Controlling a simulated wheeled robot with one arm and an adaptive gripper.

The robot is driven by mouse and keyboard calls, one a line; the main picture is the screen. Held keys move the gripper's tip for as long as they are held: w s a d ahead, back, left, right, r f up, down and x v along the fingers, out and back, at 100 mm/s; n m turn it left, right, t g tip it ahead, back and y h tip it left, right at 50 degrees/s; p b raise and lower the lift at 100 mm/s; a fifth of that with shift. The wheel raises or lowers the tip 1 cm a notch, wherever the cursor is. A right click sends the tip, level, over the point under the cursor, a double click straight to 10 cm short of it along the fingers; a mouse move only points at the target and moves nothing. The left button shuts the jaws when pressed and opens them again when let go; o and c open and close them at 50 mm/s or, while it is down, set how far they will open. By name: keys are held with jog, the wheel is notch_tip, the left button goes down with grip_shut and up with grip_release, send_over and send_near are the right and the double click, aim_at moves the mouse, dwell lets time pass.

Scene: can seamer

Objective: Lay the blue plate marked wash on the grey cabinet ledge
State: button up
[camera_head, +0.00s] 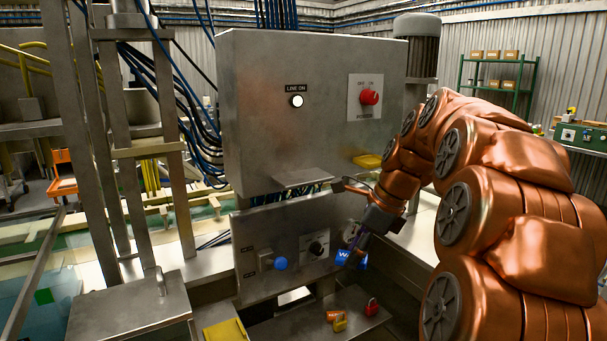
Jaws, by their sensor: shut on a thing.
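A blue plate with a white letter W showing (344,257) is at my gripper (354,245), in front of the lower grey panel's right part. My gripper points down and left and is shut on the plate. Its fingers hide part of the plate and the rest of its marking. The large grey cabinet (310,115) stands above. A narrow grey ledge (301,177) juts out from its lower edge, up and left of my gripper, and looks bare.
The lower panel (258,232) carries a blue button (280,263) and a black knob (315,247). A low shelf (290,328) holds a red padlock (372,307), a yellow padlock (340,324) and an orange tag (335,315). Yellow pieces (367,161) sit near the cabinet's right edge.

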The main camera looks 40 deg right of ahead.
jog(key=s+a+r+m+p, duration=0.1)
jog(key=a+r, duration=0.1)
jog(key=r, duration=0.5)
jog(key=s+a+r+m+p, duration=0.1)
jog(key=a+r, duration=0.1)
jog(key=r, duration=0.5)
notch_tip(320, 180, up, 5)
jog(key=m+h+p, duration=0.1)
jog(key=m+p, duration=0.1)
jog(key=p, duration=0.2)
send_over(321, 178)
jog(key=s, duration=0.2)
jog(key=shift+w+d+r+t, duration=0.1)
jog(key=shift+r+t, duration=0.05)
jog(key=shift+t, duration=0.25)
jog(key=shift+w+d+f+p, duration=0.15)
jog(key=shift+f+p, duration=0.3)
jog(key=shift+f, duration=0.45)
jog(key=shift+w+f+p, duration=0.15)
jog(key=shift+f+p, duration=0.3)
jog(key=shift+f, duration=0.45)
jog(key=shift+f, duration=0.15)
jog(key=o, duration=0.9)
jog(key=shift+o, duration=0.2)
